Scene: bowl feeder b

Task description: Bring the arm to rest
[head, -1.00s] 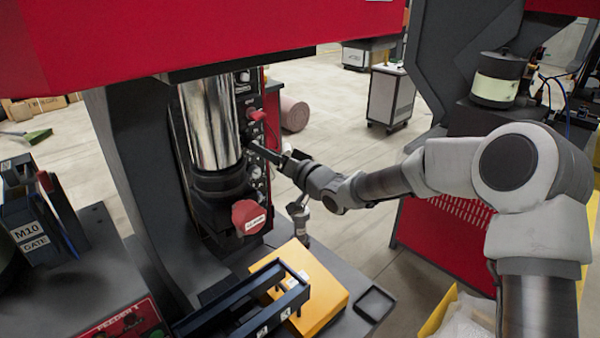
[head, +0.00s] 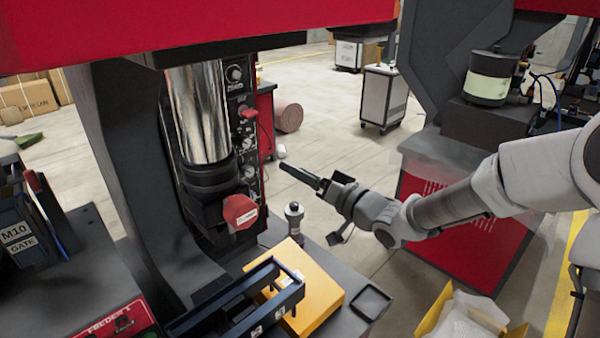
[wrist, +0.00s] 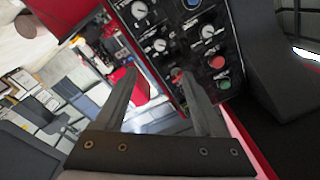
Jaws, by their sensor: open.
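My gripper (head: 303,177) is in the head view, to the right of the press's control panel (head: 243,125) and apart from it, with free air around it. In the wrist view the two fingers of my gripper (wrist: 160,90) stand apart with nothing between them. Beyond them the wrist view shows the panel (wrist: 180,45) with its dials and coloured buttons. My arm reaches in from the right side of the head view.
A red hexagonal knob (head: 240,212) sits low on the press. Below are a dark rail frame (head: 240,305), a yellow block (head: 320,290) and a small black tray (head: 371,302). A yellow-edged box (head: 436,312) stands at lower right. Open floor lies behind my gripper.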

